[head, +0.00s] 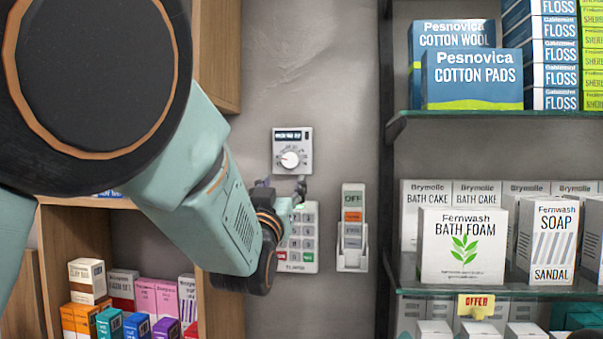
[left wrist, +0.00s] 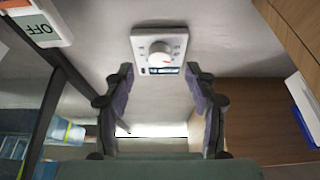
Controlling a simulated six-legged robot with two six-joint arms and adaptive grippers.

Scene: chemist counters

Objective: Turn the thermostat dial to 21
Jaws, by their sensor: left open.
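The thermostat (head: 292,151) is a white box on the grey wall, with a small dark display at its top and a round white dial (head: 290,159) below. In the left wrist view the thermostat (left wrist: 151,37) appears upside down, its dial (left wrist: 160,59) showing a red mark. The dial's numbers are too small to read. My left gripper (head: 283,190) is just below the thermostat in the head view. In the left wrist view its fingers (left wrist: 160,105) are open and empty, apart from the dial, which lies beyond and between them. My right gripper is not in view.
A keypad (head: 309,240) is on the wall below the thermostat, partly behind my left gripper. A switch panel marked OFF (head: 352,228) is to its right. Glass shelves (head: 480,115) with boxes stand at right, a wooden shelf unit (head: 218,50) at left.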

